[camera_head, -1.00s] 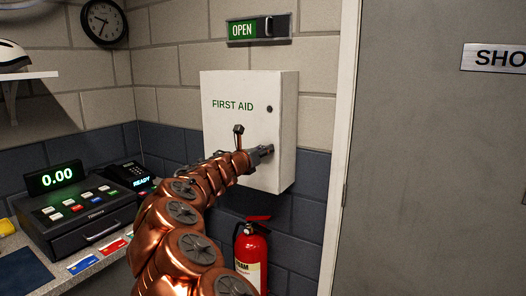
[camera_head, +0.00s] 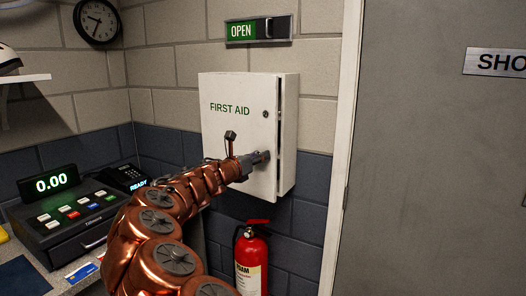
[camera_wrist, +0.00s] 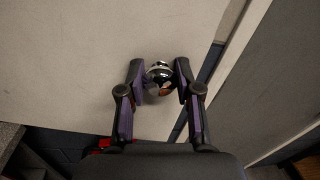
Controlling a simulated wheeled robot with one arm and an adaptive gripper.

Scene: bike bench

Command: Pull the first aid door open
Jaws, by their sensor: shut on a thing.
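The white first aid cabinet hangs on the wall in the head view. Its door (camera_head: 236,125) carries green FIRST AID lettering and a small dark lock near the upper right. A narrow dark gap shows along the door's right edge, so the door stands slightly open. My gripper (camera_head: 262,157) is at the door's lower right. In the wrist view my gripper (camera_wrist: 162,72) has its two fingers closed on a round shiny knob (camera_wrist: 158,70) on the door's face. The knob is hidden by the gripper in the head view.
A red fire extinguisher (camera_head: 251,258) is on the wall below the cabinet. A grey door (camera_head: 430,170) with a white frame is at the right. A cash register (camera_head: 75,220) stands on the counter at the left. An OPEN sign (camera_head: 258,30) is above the cabinet.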

